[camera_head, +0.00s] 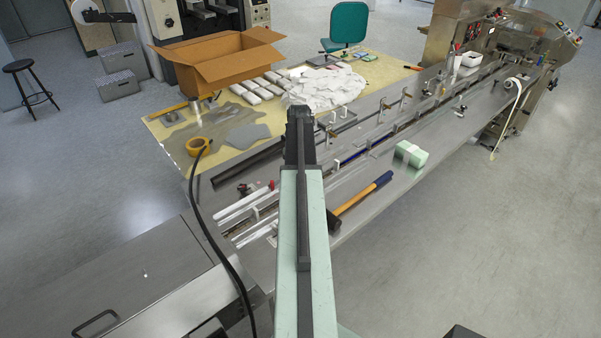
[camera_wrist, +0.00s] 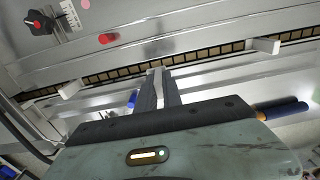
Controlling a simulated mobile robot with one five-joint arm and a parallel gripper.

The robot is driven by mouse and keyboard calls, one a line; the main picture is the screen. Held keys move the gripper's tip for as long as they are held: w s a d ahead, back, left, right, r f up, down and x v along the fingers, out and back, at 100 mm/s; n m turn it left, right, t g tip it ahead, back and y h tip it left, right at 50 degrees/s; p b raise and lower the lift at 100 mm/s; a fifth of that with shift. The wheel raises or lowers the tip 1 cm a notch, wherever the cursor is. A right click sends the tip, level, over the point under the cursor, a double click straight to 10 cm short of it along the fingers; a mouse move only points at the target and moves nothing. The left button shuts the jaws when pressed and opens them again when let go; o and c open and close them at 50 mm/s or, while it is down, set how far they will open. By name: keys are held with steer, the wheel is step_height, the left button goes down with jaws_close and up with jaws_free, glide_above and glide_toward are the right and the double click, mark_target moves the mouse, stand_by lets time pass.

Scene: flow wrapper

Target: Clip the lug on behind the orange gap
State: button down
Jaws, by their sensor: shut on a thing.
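My gripper (camera_wrist: 158,74) is shut, its two grey fingers together, with a small pale piece, seemingly the lug (camera_wrist: 156,70), just showing at the tips; most of it is hidden. The fingertips are close to the near side of the chain channel (camera_wrist: 190,51), a dark slot with tan links; I cannot tell whether they touch it. Two white lugs stand on the chain, one to the right (camera_wrist: 262,45) and one to the left (camera_wrist: 69,89). I cannot pick out an orange gap. In the head view my gripper (camera_head: 300,112) reaches over the machine bed, its fingertips hidden.
A hammer with an orange and blue handle (camera_head: 364,200) lies right of my arm, with a pale green block (camera_head: 410,154) beyond. A cardboard box (camera_head: 215,60) and white packs (camera_head: 260,88) lie on the far table.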

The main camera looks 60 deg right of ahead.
steer(key=shift+f+b, duration=2.9)
steer(key=shift+f, duration=0.4)
steer(key=shift+f, duration=0.1)
steer(key=c, duration=1.4)
jaws_free()
steer(key=shift+c, duration=0.2)
step_height(320, 180, up, 8)
steer(key=p, duration=0.8)
